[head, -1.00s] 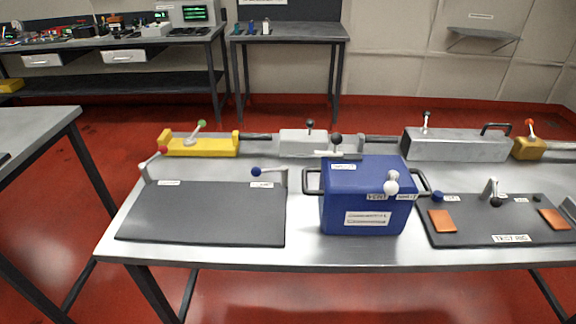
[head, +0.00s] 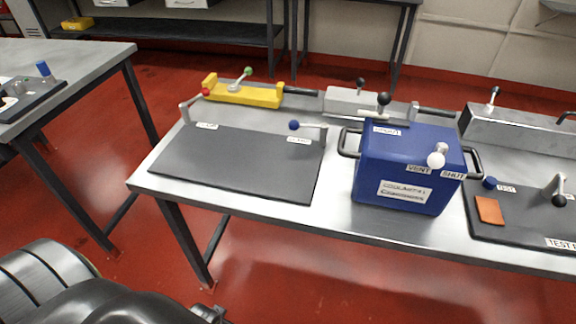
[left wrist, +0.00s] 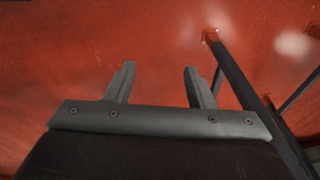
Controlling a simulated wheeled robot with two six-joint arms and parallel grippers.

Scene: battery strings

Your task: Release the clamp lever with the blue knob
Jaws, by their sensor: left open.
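The clamp lever's blue knob (head: 294,125) shows in the head view, at the back right part of a dark grey mat on the metal bench. Its pale lever arm (head: 311,127) runs right from the knob to a small post at the mat's right edge. A white label (head: 298,140) lies in front of it, its text too small to read surely. My left gripper (left wrist: 160,80) is open and empty in the left wrist view, over the red floor by a dark bench leg. In the head view my dark arm is at the bottom left, well below and apart from the lever.
A blue box (head: 408,165) with black handles and a white-knobbed lever stands right of the mat (head: 240,160). Another blue knob (head: 490,183) is on the right mat. A second table (head: 85,60) stands left.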

